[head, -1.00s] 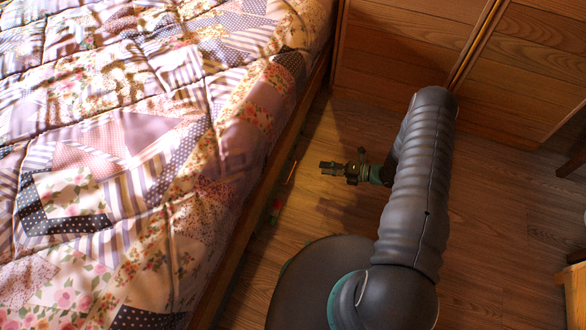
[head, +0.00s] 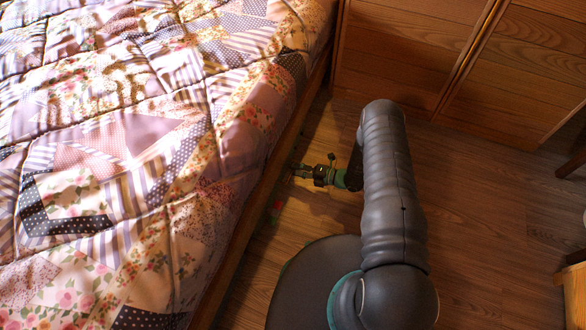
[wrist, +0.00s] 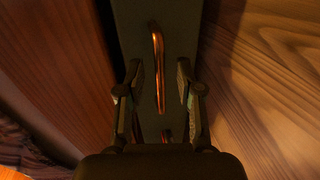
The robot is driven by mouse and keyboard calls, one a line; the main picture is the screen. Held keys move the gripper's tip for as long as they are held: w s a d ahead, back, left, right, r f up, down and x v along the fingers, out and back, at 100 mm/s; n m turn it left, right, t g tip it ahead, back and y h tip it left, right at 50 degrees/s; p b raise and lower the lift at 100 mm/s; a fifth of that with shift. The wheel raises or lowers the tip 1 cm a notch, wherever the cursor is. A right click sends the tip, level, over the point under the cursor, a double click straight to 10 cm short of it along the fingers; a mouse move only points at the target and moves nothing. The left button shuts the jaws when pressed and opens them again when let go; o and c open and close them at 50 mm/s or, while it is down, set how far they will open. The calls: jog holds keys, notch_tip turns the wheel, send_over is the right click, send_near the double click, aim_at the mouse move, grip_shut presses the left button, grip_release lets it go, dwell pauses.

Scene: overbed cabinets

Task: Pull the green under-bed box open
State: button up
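In the wrist view, the front of the under-bed box (wrist: 178,20) is a dark greenish panel with a copper-coloured bar handle (wrist: 158,65). My gripper (wrist: 158,85) is open, with one finger on each side of the handle's line. Whether the fingertips reach around the handle is hard to tell. In the head view, my gripper (head: 294,171) is low beside the bed's side rail, its tips close to the bed's edge. The box is mostly hidden under the bed there.
The bed (head: 130,150) with a patchwork quilt fills the left. Wooden cabinets (head: 410,50) stand along the back. Wooden floor (head: 480,220) is clear to the right of my arm. A wooden piece of furniture (head: 575,290) stands at the right edge.

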jog(key=shift+x, duration=1.05)
grip_shut()
